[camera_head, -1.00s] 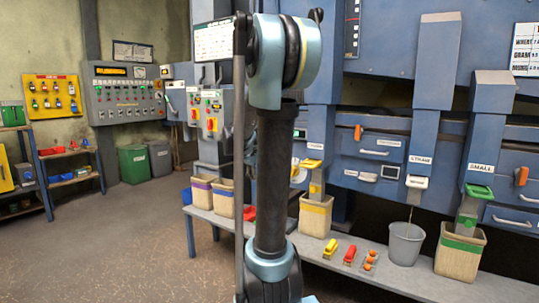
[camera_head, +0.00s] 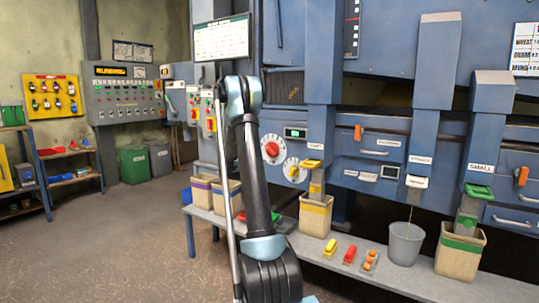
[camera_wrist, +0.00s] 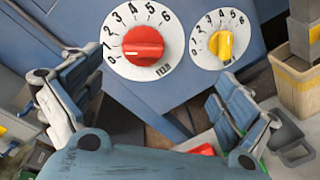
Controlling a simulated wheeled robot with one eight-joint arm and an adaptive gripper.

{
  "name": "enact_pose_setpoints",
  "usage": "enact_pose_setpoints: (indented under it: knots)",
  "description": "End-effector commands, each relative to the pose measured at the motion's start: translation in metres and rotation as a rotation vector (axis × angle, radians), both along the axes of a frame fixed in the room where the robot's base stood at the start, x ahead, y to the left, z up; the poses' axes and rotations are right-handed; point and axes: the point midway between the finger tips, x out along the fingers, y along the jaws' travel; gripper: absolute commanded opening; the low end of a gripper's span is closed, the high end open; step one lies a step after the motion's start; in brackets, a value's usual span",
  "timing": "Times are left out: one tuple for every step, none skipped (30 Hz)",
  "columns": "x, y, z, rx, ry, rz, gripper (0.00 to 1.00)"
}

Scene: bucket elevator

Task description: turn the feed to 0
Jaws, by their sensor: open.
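A red knob on a white numbered dial (camera_wrist: 143,42) shows at the top of the wrist view. In the head view the red knob (camera_head: 271,149) is on the blue machine, right of my arm. A smaller dial with a yellow knob (camera_wrist: 221,45) is to its right, and also shows in the head view (camera_head: 293,172). My gripper (camera_wrist: 155,90) is open and empty, its fingers spread wide below the dials, apart from both knobs. My arm hides the gripper in the head view.
A grey bench (camera_head: 330,262) below the dials holds bins, a grey bucket (camera_head: 406,243) and small yellow and red items. A green display (camera_head: 296,132) sits above the yellow knob. Control panels (camera_head: 126,97) stand at the back left. The left floor is clear.

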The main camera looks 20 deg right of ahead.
Motion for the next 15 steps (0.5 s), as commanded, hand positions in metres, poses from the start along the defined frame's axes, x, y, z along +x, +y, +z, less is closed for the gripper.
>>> enact_pose_setpoints:
  knots:
    - [0.013, -0.001, -0.008, -0.037, 0.012, 0.010, 0.97]
    - [0.020, -0.001, -0.011, -0.059, 0.020, 0.016, 0.97]
    - [0.027, -0.001, -0.015, -0.086, 0.028, 0.022, 0.97]
    - [0.032, -0.001, -0.018, -0.105, 0.034, 0.026, 0.97]
    - [0.037, -0.001, -0.020, -0.121, 0.041, 0.031, 0.97]
    - [0.042, -0.001, -0.024, -0.142, 0.047, 0.036, 0.97]
    - [0.045, -0.001, -0.026, -0.155, 0.051, 0.039, 0.97]
    - [0.048, -0.001, -0.028, -0.165, 0.055, 0.042, 0.97]
    - [0.051, -0.001, -0.030, -0.177, 0.060, 0.045, 0.97]
    - [0.053, -0.001, -0.031, -0.185, 0.062, 0.046, 0.97]
    - [0.054, -0.001, -0.032, -0.191, 0.064, 0.047, 0.97]
    - [0.056, -0.001, -0.032, -0.196, 0.066, 0.048, 0.97]
    - [0.057, -0.002, -0.033, -0.199, 0.068, 0.049, 0.97]
    - [0.058, -0.003, -0.033, -0.201, 0.068, 0.049, 0.97]
    - [0.060, -0.005, -0.033, -0.201, 0.069, 0.049, 0.97]
